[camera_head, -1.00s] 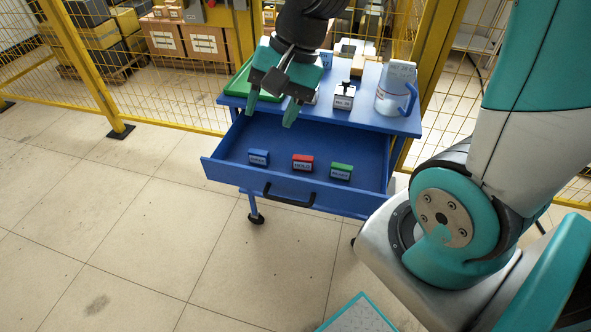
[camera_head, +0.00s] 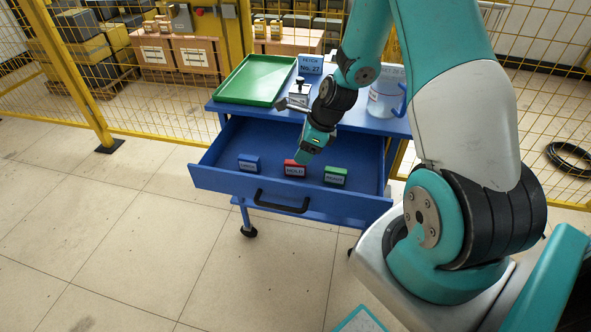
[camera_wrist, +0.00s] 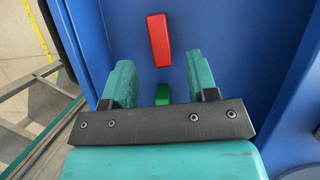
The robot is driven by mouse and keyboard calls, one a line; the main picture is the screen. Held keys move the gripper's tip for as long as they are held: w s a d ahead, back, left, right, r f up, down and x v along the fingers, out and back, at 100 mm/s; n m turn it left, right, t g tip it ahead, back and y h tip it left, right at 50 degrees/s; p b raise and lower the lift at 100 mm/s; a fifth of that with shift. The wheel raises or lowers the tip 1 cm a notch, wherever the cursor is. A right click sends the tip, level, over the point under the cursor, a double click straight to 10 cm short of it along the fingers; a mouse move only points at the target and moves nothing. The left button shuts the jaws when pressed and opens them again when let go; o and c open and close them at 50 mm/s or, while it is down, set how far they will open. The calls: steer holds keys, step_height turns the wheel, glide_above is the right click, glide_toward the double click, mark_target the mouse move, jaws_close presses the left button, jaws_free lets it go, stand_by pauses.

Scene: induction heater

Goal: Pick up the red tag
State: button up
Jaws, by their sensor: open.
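The red tag (camera_head: 294,168) stands in the open blue drawer (camera_head: 225,176), between a blue tag (camera_head: 249,163) and a green tag (camera_head: 335,176). In the wrist view the red tag (camera_wrist: 159,40) lies ahead of my gripper, beyond the fingertips and roughly in line with the gap. My gripper (camera_head: 304,157) is over the drawer just above and behind the red tag; I cannot tell whether it touches it. In the wrist view my gripper (camera_wrist: 160,80) is open, with its two teal fingers apart. The green tag (camera_wrist: 163,94) shows between the fingers there.
The blue cart's top carries a green tray (camera_head: 258,80), a sign marked No. 27 (camera_head: 310,65), a small device (camera_head: 299,98) and a white jug with a blue handle (camera_head: 383,99). The drawer has a black handle (camera_head: 281,205). A yellow mesh fence stands behind.

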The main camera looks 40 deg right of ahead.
mark_target(293, 167)
steer(key=x, duration=0.7)
steer(key=shift+w+a+f, duration=0.1)
steer(key=shift+w+f, duration=0.05)
jaws_close()
